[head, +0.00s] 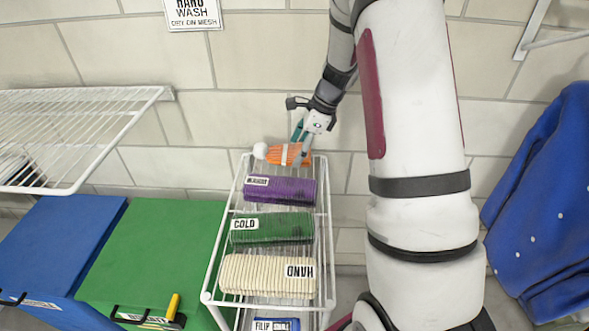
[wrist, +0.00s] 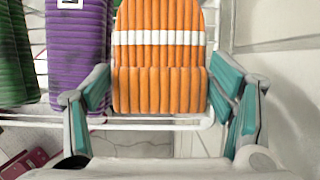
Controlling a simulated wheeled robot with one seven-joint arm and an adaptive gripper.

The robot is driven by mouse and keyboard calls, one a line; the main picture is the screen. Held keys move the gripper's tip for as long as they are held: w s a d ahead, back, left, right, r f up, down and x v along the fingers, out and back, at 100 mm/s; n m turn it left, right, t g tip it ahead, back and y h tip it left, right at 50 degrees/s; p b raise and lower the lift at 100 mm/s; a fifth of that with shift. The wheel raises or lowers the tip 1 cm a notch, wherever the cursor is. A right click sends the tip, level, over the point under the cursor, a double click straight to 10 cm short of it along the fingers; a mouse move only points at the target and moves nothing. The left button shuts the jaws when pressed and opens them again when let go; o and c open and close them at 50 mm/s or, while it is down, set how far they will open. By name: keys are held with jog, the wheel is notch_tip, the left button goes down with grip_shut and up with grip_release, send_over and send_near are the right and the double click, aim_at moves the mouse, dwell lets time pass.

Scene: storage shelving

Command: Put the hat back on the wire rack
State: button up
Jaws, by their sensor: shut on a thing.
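The orange ribbed hat (head: 277,154) has a white band and a white pom-pom at its left end. It is at the far end of the white wire rack (head: 213,268), just beyond the purple knit item. My gripper (head: 303,140) comes down on it from the back right and is shut on it. In the wrist view the hat (wrist: 160,42) lies between the two teal-padded fingers, above the rack's end bar (wrist: 150,126). I cannot tell whether the hat touches the rack's wires. Its pom-pom is out of the wrist view.
A purple knit item (head: 280,191), a green one (head: 272,229) and a cream one (head: 268,274) lie in a row on the rack. Green (head: 150,250) and blue (head: 55,240) bins stand left, below a wall wire shelf (head: 80,130). A blue garment (head: 545,200) hangs right.

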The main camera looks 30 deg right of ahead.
aim_at(299, 172)
jog(key=shift+f, duration=2.35)
jog(key=shift+f, duration=0.1)
jog(key=shift+f+b, duration=0.1)
jog(key=shift+b, duration=0.2)
jog(key=o, duration=0.9)
